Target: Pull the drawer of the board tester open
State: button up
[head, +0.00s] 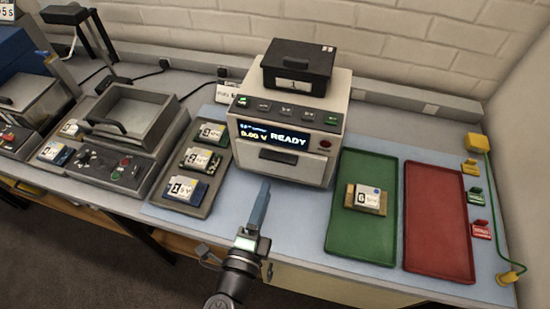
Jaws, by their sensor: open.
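The board tester (336,116) is a cream box at the back middle of the bench. Below the screen is the drawer front with a dark handle (278,156), and the drawer looks shut. My gripper (263,190) is in front of the tester and a little below the handle in the picture, pointing towards it. It is open and empty, apart from the handle. Its fingers nearly overlap from this angle, so the gap is hard to see.
A dark bin marked 1 (298,66) stands on the tester. A tray (213,186) with several boards is to the left, beside a lidded machine (120,138). On the right are a green tray (347,240) holding a board marked 6 (367,198) and an empty red tray (437,220).

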aim_at(275, 161)
jog(key=x, duration=0.9)
jog(key=shift+w, duration=0.15)
grip_shut()
dwell(1.1)
